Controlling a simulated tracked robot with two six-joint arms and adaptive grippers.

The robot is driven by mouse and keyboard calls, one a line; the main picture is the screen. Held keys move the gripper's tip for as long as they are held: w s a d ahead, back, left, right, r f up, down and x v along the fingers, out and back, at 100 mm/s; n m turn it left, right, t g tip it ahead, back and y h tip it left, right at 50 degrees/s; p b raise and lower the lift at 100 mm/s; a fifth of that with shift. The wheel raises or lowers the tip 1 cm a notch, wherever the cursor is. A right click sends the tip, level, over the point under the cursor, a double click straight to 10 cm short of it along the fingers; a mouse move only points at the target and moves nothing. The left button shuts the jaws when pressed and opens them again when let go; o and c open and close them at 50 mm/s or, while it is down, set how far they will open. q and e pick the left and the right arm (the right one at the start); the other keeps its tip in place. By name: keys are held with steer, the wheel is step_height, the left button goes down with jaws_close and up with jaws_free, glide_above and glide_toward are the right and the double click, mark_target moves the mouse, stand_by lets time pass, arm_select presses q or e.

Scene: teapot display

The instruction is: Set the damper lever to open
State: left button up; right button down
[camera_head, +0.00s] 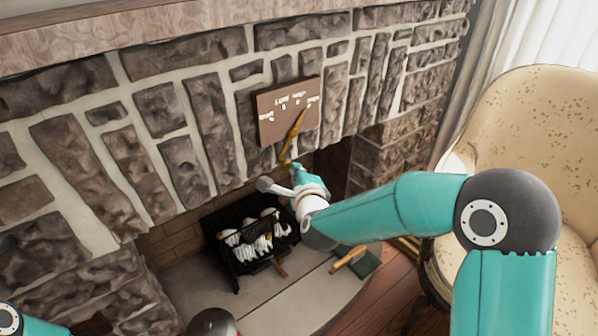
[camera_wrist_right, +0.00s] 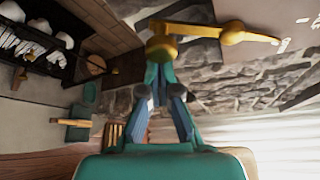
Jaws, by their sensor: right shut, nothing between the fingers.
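The brass damper lever (camera_head: 297,130) is mounted at a brown plate (camera_head: 270,129) on the stone fireplace front. Its upper arm leans up and to the right, toward the white mark at the plate's right side. The plate's white lettering is too small to read. My right gripper (camera_head: 292,170) is at the lever's lower end, below the plate. In the right wrist view the lever (camera_wrist_right: 232,34) lies across the top, and my shut fingertips (camera_wrist_right: 161,66) are at its thick end, holding nothing. Whether they touch it I cannot tell. My left gripper is out of view.
A dark grate (camera_head: 238,272) with pale logs stands in the firebox below. A cream armchair (camera_head: 530,110) is at the right. The stone wall (camera_head: 150,100) is close behind the lever. A green and yellow object (camera_head: 362,264) lies on the hearth.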

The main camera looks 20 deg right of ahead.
steer(key=shift+s+a+r+m+g+y+b, duration=0.25)
steer(key=shift+a+r+m+g+y+b, duration=0.2)
steer(key=shift+a+m+b, duration=0.35)
steer(key=shift+d+f, duration=0.1)
steer(key=shift+d, duration=0.1)
